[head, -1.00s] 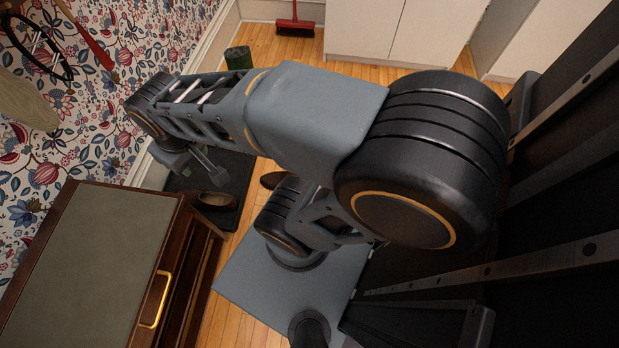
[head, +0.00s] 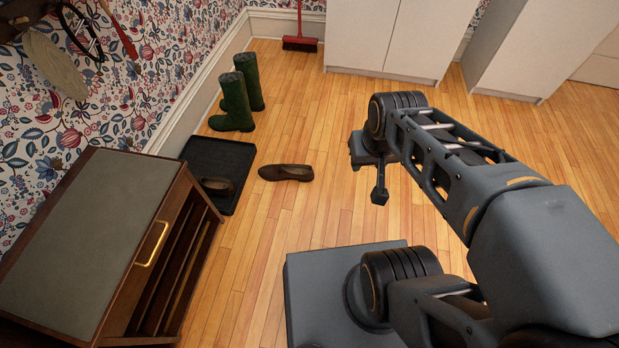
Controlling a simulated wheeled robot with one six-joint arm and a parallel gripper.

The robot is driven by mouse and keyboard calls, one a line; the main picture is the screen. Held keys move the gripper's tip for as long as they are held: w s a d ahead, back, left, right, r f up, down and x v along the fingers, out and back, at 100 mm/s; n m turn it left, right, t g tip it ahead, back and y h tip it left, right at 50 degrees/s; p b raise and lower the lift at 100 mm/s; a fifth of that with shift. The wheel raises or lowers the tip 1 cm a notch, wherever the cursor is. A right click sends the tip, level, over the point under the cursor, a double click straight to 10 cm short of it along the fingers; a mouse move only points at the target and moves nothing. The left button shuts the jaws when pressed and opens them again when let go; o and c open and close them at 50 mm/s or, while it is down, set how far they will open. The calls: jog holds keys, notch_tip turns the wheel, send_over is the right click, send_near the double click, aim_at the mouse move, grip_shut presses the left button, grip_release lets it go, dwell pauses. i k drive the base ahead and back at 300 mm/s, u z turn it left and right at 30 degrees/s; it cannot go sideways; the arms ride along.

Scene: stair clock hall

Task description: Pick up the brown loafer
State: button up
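A brown loafer (head: 286,172) lies on the wooden floor, just right of a black tray (head: 233,151). A second brown shoe (head: 217,186) sits on the tray, close to the cabinet. My gripper (head: 380,194) hangs to the right of the loafer on the floor, apart from it and seemingly above the floor. Its fingers are small and seen nearly in line, so I cannot tell whether they are open or shut. I see nothing held in it.
A dark wooden cabinet (head: 63,237) with a grey top and brass handle stands at the left. Green boots (head: 236,103) stand beyond the tray, by the wall. A red broom (head: 300,43) and white cupboards (head: 391,40) are at the back. The floor around the loafer is clear.

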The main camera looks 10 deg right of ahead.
aim_at(271, 173)
jog(key=u, duration=0.65)
jog(key=i, duration=0.8)
jog(key=u, duration=3.7)
jog(key=k, duration=1.9)
jog(key=z, duration=1.3)
